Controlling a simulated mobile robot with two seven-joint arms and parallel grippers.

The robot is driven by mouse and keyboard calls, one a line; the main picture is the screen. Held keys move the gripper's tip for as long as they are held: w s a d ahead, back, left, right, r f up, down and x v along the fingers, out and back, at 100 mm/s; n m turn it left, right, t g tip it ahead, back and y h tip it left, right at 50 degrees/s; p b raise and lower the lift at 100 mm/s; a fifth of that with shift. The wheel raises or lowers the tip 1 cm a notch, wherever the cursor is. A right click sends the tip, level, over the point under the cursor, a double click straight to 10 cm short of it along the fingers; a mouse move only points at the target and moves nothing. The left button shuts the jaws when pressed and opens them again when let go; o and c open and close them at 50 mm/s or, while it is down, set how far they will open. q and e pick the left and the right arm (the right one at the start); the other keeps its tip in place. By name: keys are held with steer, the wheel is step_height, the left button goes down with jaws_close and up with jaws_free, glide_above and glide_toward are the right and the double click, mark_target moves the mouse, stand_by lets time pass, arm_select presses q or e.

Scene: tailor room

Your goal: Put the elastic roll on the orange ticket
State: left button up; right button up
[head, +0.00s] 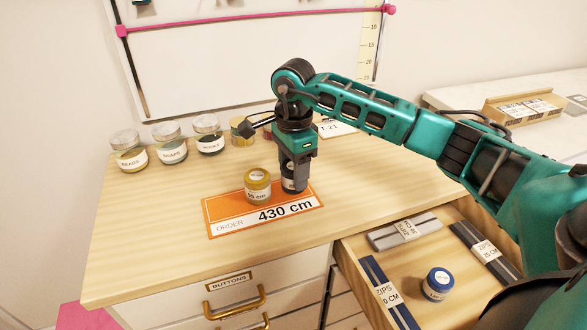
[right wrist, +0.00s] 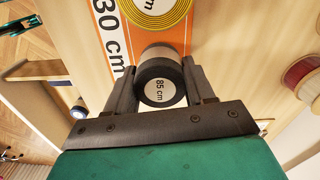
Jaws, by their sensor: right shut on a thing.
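The orange ticket (head: 222,213), marked "ORDER 430 cm", lies on the wooden worktop; it also shows in the right wrist view (right wrist: 108,22). A yellow elastic roll (head: 257,185) stands on it. My right gripper (head: 293,186) points down, shut on a black elastic roll (head: 287,180) at the ticket's upper right part. In the right wrist view the black roll (right wrist: 160,88) reads "85 cm" and sits between my fingers, close beside the yellow roll (right wrist: 160,10). I cannot tell whether the black roll touches the ticket.
Labelled jars (head: 171,150) line the back of the worktop, with more items partly hidden behind my right gripper. An open drawer (head: 345,262) at the lower right holds zip packs (head: 405,232) and a blue roll (head: 438,283). The worktop left of the ticket is clear.

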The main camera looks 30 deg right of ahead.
steer(key=shift+f, duration=0.1)
steer(key=o, duration=0.6)
steer(key=shift+f, duration=0.1)
steer(key=shift+c, duration=0.2)
steer(key=o, duration=0.5)
steer(key=shift+c, duration=0.2)
steer(key=shift+r, duration=0.35)
step_height(320, 180, up, 12)
steer(key=shift+f, duration=0.15)
